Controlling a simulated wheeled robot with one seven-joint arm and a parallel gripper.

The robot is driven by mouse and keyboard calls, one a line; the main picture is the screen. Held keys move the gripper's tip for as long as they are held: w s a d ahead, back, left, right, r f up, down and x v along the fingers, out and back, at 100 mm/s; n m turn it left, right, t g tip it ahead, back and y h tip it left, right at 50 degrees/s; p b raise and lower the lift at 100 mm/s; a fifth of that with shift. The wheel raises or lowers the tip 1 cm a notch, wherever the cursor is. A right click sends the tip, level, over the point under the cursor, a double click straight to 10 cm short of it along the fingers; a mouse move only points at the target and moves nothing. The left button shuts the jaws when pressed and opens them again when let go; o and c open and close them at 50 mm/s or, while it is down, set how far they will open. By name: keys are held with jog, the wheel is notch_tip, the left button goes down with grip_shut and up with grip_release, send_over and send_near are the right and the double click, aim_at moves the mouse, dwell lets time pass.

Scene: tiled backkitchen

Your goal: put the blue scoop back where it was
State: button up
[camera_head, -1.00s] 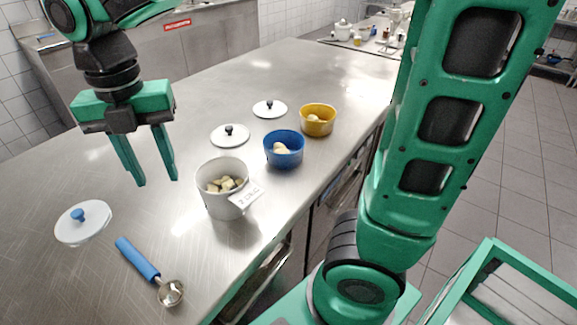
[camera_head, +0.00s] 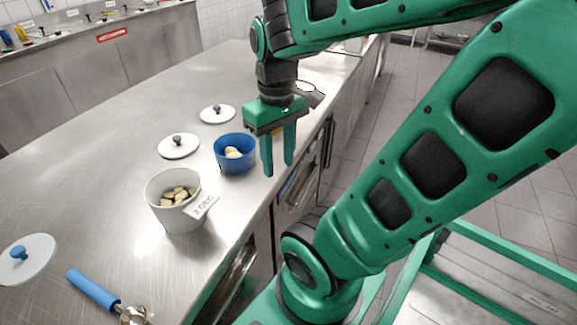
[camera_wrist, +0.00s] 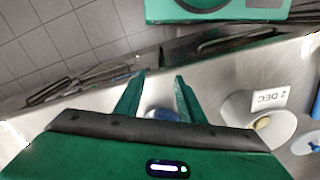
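The blue scoop lies on the steel counter at the lower left of the head view, its blue handle (camera_head: 92,288) pointing up-left. Its metal bowl (camera_head: 134,316) is at the picture's bottom edge, partly cut off. My gripper (camera_head: 279,172) is open and empty, above the counter's right edge, well away from the scoop. In the wrist view my gripper (camera_wrist: 157,82) has its fingers apart with nothing between them. The scoop is not clearly seen in the wrist view.
A white tub (camera_head: 172,215) with pale chunks and a "2 DEC" label stands mid-counter. A blue bowl (camera_head: 235,160) is behind it, left of my gripper. Lids lie along the left: blue-knobbed (camera_head: 25,258), dark-knobbed (camera_head: 179,146) and another (camera_head: 217,114). The yellow bowl is mostly hidden behind my gripper.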

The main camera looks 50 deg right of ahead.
jog(key=s+m, duration=0.1)
jog(key=s+f+m, duration=0.1)
jog(key=m, duration=0.1)
jog(key=s+d+m, duration=0.1)
jog(key=shift+s+f, duration=0.15)
jog(key=shift+f, duration=0.05)
jog(key=shift+w+f, duration=0.25)
jog(key=shift+w, duration=0.45)
